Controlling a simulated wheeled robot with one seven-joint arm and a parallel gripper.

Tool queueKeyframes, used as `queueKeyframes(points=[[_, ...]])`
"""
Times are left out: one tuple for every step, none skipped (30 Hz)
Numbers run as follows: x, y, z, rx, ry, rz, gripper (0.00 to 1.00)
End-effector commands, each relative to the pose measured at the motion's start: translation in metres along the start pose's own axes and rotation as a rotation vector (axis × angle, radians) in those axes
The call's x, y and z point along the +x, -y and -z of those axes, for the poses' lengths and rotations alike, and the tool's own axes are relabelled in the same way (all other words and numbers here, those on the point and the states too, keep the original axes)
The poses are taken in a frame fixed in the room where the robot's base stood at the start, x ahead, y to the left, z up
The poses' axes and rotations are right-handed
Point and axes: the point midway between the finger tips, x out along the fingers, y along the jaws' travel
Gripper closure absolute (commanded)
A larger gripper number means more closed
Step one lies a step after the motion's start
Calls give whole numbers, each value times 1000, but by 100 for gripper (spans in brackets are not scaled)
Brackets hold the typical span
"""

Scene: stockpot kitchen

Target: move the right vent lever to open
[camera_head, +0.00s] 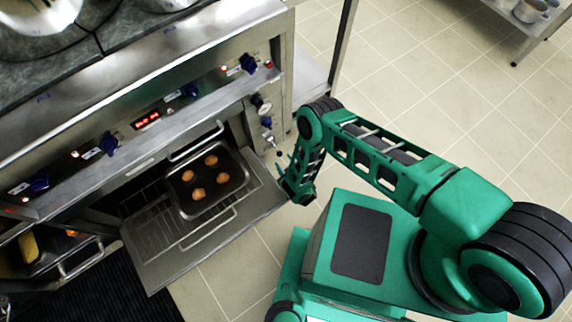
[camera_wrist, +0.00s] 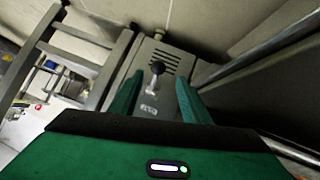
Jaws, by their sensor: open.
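The vent lever (camera_wrist: 157,69) has a short pale stem and a dark ball knob. In the wrist view it stands on a grey panel (camera_wrist: 169,47) with slots above and a small label below. My gripper (camera_wrist: 160,84) is open, its two green fingers on either side of the lever in the picture. I cannot tell whether a finger touches it. In the head view my gripper (camera_head: 284,178) is at the right end of the oven front, close to a small lever (camera_head: 272,142) below the blue knobs. Its tips are hard to make out there.
The oven door (camera_head: 165,262) is folded down beside my gripper. A dark tray (camera_head: 226,169) with several baked pieces sits above it on a rack. Blue knobs (camera_head: 108,145) line the control panel.

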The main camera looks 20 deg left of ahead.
Motion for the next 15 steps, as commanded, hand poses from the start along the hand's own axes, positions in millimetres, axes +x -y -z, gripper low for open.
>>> queueKeyframes(points=[[-6,-1,-1,2,3,-1,57],[-9,0,-1,2,2,0,57],[-12,0,0,1,1,0,57],[-14,0,0,1,1,0,57],[-15,0,0,1,1,0,57],[-17,0,0,1,1,0,57],[-17,0,0,1,1,0,57],[-18,0,0,1,0,0,57],[-18,0,0,1,0,0,57],[-18,0,0,1,-1,1,57],[-18,0,0,0,-1,1,57],[-18,0,0,0,-1,1,57],[-18,0,0,0,-1,1,57],[-18,0,0,0,-1,1,57],[-18,0,0,0,-1,1,57]])
